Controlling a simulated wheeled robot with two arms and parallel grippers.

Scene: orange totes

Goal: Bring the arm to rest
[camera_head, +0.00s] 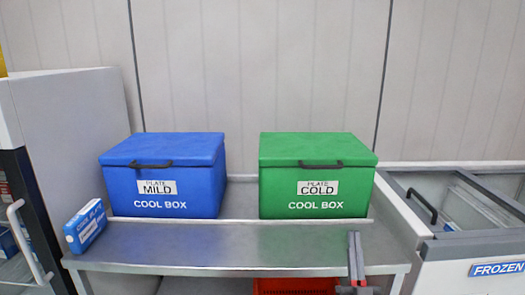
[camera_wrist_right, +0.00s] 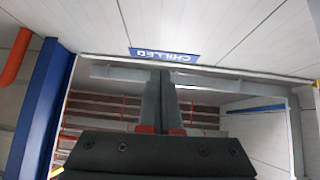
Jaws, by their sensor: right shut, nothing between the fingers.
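My right gripper (camera_head: 355,257) is at the front right edge of the steel table, below and to the right of the green cool box. Its two grey fingers point up in the picture and lie together, with nothing between them. In the right wrist view the shut fingers (camera_wrist_right: 160,100) stand in the middle, above the dark gripper body. My left gripper is in neither view.
A blue cool box (camera_head: 165,190) and a green cool box (camera_head: 315,190) stand closed on the table (camera_head: 230,245). A small blue pack (camera_head: 86,226) is at the left end. A freezer (camera_head: 470,250) stands right. An orange tote (camera_head: 295,286) is below.

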